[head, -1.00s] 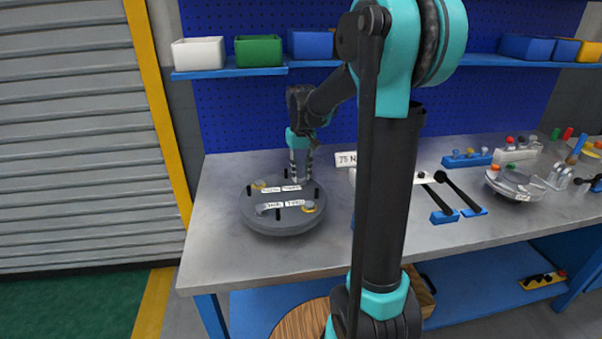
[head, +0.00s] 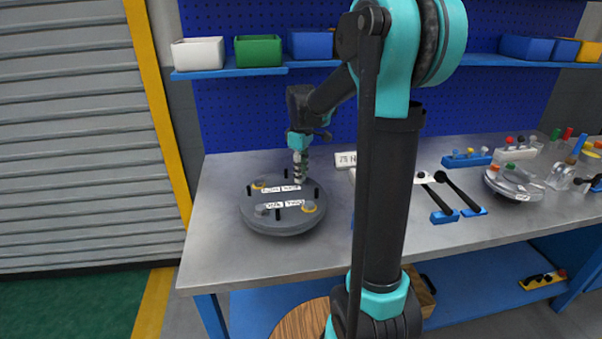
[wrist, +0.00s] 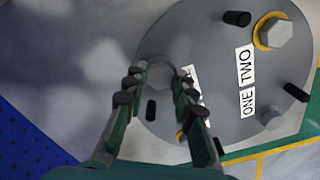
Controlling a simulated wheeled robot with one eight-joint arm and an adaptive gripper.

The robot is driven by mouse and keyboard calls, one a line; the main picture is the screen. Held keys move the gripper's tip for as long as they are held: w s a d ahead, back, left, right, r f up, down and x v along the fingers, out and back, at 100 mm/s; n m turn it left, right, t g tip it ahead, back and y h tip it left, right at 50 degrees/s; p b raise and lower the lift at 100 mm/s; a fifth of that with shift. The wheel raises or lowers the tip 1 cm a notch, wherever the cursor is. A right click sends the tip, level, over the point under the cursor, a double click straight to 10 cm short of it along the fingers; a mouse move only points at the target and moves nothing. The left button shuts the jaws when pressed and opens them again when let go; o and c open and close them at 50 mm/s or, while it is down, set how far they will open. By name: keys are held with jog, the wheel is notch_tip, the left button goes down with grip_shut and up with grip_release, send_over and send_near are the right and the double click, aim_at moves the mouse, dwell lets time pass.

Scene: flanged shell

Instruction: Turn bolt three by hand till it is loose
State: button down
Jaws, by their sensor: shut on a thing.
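A round dark grey flanged cover (head: 250,212) lies on the bench, with bolts around its rim and white labels. My gripper (head: 300,180) points down at its back right. It is shut on a grey bolt head (wrist: 160,72) beside a label (wrist: 192,80) that a finger partly hides; I cannot read its word. The fingertips (wrist: 163,76) stand on both sides of the bolt in the wrist view. The bolt by label TWO (wrist: 272,32) sits in a yellow ring. The bolt by label ONE (wrist: 269,117) has no ring in sight. Another yellow ring is partly behind a finger.
Short black pegs (wrist: 237,18) stand up around the cover's rim. A white sign (head: 346,159) stands behind it on the bench (head: 215,240). Black-handled tools (head: 460,195) lie to the right. A shelf with bins (head: 258,51) hangs above. Bench left of the cover is clear.

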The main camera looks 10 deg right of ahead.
jog(key=shift+n, duration=0.5)
jog(key=c, duration=1.2)
grip_release()
jog(key=shift+r, duration=0.1)
notch_tip(320, 180, up, 12)
jog(key=shift+f, duration=0.1)
jog(key=shift+s, duration=0.1)
